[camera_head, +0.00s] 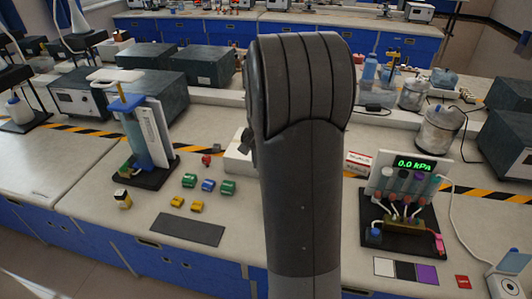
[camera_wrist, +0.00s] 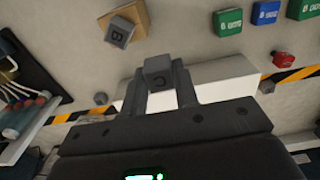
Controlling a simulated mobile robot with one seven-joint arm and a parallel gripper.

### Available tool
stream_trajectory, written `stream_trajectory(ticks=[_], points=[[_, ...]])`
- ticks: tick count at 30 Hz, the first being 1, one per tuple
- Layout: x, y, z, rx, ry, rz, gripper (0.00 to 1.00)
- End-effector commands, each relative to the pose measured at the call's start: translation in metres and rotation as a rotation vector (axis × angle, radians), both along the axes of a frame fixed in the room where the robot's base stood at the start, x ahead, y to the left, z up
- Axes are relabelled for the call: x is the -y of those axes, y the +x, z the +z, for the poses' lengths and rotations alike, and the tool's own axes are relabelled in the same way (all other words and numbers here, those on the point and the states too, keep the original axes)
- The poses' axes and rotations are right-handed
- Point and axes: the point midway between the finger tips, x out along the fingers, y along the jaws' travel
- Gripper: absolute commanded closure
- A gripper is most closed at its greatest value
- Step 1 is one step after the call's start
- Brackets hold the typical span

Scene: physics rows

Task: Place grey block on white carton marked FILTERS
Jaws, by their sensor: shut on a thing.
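My gripper (camera_wrist: 160,88) is shut on a grey block (camera_wrist: 158,72) with a dark letter on its face, held between the fingertips in the wrist view. A white carton (camera_wrist: 222,76) lies behind and below the fingers there; the block overlaps it in the picture, and I cannot tell the height between them. No lettering on it is readable.
Another grey block (camera_wrist: 119,32) sits on a tan piece (camera_wrist: 134,14). Green, blue, yellow and red blocks lie left of my arm, including a green block (camera_head: 228,187). A gauge stand (camera_head: 400,215) is at right, a blue cylinder stand (camera_head: 145,140) at left.

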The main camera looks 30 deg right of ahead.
Motion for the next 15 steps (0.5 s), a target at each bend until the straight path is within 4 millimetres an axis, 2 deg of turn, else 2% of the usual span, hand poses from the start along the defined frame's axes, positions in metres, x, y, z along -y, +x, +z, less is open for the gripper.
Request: stream_trajectory(ticks=[1, 3, 9, 12, 15], points=[[0.025, 0.01, 0.006, 0.001, -0.001, -0.007, 1.0], [0.055, 0.02, 0.015, 0.001, -0.001, -0.005, 1.0], [0.127, 0.033, 0.036, 0.001, 0.003, 0.002, 1.0], [0.152, 0.034, 0.042, 0.003, 0.006, 0.005, 1.0], [0.166, 0.034, 0.046, 0.004, 0.007, 0.006, 1.0]])
